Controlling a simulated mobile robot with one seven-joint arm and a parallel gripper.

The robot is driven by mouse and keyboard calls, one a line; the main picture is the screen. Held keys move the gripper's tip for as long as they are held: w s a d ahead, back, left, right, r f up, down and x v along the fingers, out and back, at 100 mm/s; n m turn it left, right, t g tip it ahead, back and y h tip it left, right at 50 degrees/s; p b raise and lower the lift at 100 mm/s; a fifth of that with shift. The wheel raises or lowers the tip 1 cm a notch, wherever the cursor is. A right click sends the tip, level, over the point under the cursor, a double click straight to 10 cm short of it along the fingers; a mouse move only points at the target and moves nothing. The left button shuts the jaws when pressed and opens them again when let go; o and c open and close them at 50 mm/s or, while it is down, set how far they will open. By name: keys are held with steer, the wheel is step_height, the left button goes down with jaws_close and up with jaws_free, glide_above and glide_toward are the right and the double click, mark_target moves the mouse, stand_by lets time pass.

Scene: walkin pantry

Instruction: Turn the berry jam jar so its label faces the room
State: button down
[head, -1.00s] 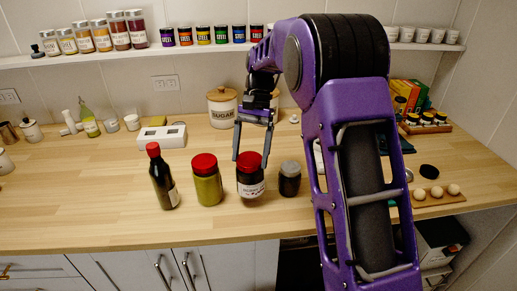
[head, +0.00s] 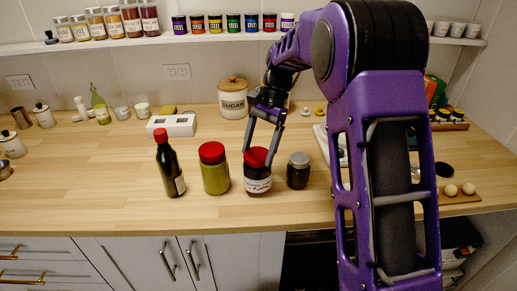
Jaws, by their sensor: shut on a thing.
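The berry jam jar (head: 257,178) is dark with a red lid and stands upright on the wooden counter, between a green-filled jar and a small dark jar. A white label (head: 258,187) shows on its lower front, toward the camera; its print is too small to read. My gripper (head: 258,157) reaches down from above with one finger on each side of the red lid, shut on the jar.
A red-capped dark bottle (head: 168,165) and a red-lidded green jar (head: 214,170) stand to the left. A small grey-lidded jar (head: 298,171) is close on the right. A sugar canister (head: 232,98) stands behind. The counter's front strip is clear.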

steer(key=shift+f, duration=0.55)
stand_by(0.4)
jaws_free()
